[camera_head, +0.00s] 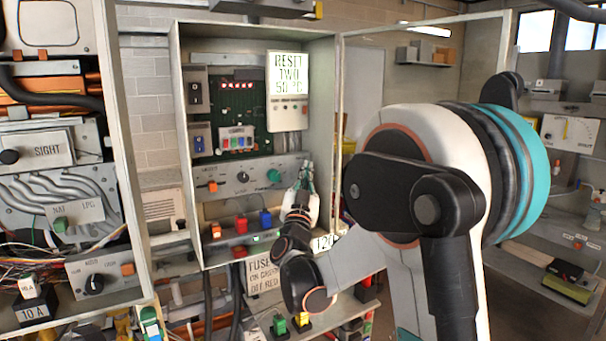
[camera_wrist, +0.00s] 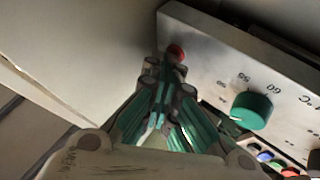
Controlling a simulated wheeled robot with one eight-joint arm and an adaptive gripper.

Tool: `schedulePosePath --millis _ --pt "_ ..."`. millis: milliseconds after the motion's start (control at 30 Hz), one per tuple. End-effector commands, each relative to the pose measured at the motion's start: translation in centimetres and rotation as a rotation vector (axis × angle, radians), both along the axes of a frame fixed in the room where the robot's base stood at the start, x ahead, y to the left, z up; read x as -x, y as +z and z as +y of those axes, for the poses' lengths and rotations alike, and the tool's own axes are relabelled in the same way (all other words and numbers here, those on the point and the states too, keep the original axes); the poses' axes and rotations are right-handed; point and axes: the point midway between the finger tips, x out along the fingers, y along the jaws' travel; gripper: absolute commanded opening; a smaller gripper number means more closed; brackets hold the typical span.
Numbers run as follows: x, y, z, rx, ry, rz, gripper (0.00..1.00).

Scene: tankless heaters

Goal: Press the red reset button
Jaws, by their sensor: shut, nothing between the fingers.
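The red button (camera_wrist: 176,52) is a small round cap on the metal panel (camera_wrist: 215,62) in the wrist view, near the panel's edge. My gripper (camera_wrist: 165,68) is shut and empty, its green-sided fingers pointing at the button. The fingertips are right beside the button and cover part of it; I cannot tell whether they touch. In the head view my gripper (camera_head: 307,170) is inside the open cabinet at the panel's right end, and the button cannot be made out there. The green dial (camera_wrist: 252,110), marked 55 and 60, is right of my fingers.
The cabinet's side wall (camera_wrist: 95,50) is close left of my fingers in the wrist view. In the head view, a lit display (camera_head: 287,75) reads "RESET TWO 50 °C". Coloured blocks (camera_head: 241,224) line the cabinet's bottom. Another open unit (camera_head: 60,180) stands left.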

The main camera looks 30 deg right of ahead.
Motion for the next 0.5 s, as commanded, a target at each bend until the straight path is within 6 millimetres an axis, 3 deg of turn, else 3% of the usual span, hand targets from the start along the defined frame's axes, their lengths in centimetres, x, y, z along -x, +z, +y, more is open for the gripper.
schedulePosePath --millis 500 --pt "0.47 -0.02 -0.01 0.000 0.000 0.000 0.00"
